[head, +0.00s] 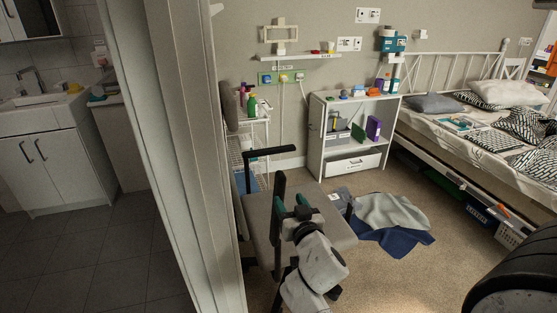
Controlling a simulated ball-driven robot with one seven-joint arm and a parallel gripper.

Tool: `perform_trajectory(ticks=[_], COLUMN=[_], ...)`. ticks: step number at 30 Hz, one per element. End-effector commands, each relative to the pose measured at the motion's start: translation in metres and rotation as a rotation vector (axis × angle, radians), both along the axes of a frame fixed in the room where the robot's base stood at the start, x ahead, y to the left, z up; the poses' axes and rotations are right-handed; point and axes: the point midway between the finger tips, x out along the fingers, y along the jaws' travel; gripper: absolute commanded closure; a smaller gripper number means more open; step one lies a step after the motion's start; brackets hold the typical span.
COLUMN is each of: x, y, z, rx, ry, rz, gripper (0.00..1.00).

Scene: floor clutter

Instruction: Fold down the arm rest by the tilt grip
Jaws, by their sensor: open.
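A chair with a grey-brown seat (262,225) stands just beyond the door frame, its backrest (230,105) at the left. A black bar, seemingly the near arm rest (279,185), stands upright at the seat's near side. The far arm rest (270,153) lies level. My gripper (291,206) is open at the upright bar, with its green-tipped fingers close to it. I cannot tell whether they touch it. No separate tilt grip can be made out; my white wrist hides the lower part of the bar.
A door frame (180,140) stands close on the left. Grey and blue cloths (390,215) lie on the carpet right of the chair. A white shelf (315,140) stands behind, and a bed (470,145) is at the right. Bare carpet lies in the front middle.

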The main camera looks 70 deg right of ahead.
Motion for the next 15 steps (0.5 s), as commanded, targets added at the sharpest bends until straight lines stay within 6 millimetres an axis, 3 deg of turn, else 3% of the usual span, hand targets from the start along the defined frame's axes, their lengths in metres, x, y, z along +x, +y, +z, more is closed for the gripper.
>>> perform_trajectory(ticks=[3,8,15], x=[0.000,0.008,0.035], y=[-0.005,-0.014,-0.046], z=[0.016,0.018,0.019], rx=[-0.030,-0.035,-0.035], ry=[-0.029,-0.036,-0.036], rz=[0.004,0.008,0.008], gripper=[0.46,0.46,0.46])
